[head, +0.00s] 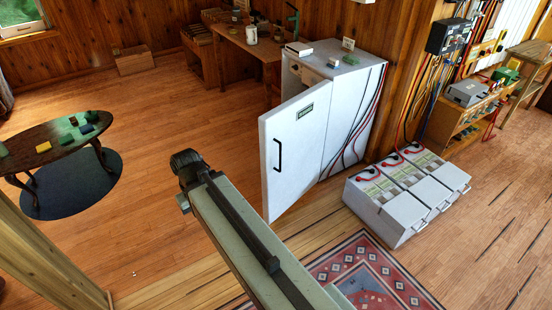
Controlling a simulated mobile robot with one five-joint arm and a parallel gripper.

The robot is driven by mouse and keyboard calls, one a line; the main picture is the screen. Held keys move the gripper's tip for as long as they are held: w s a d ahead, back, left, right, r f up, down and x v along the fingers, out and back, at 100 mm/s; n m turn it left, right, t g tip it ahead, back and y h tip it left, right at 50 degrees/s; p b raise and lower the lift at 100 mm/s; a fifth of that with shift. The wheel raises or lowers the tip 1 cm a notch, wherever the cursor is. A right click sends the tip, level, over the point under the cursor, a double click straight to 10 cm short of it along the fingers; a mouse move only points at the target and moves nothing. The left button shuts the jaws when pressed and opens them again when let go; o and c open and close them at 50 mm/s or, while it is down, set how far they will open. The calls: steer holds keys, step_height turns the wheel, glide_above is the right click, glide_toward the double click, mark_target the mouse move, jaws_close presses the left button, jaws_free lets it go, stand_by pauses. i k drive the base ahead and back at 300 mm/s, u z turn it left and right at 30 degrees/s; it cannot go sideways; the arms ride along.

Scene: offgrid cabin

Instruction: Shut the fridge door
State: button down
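The white fridge (352,90) stands against a wooden post, with dark and red cables down its right side. Its door (300,172) is swung open toward me, its free edge well apart from the body. A black vertical handle (278,155) is near that free edge, and a dark green label is near the top. A bit of the fridge's inside shows above the door; the rest is hidden behind it.
Battery boxes (407,194) with red leads sit on the floor right of the fridge. A patterned rug (365,275) lies in front. An oval table (55,140) stands at left on a dark round mat. The wooden floor (145,210) left of the door is clear.

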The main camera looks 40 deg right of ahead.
mark_target(292, 133)
steer(key=z, duration=0.05)
steer(key=i, duration=0.95)
steer(key=u, duration=0.05)
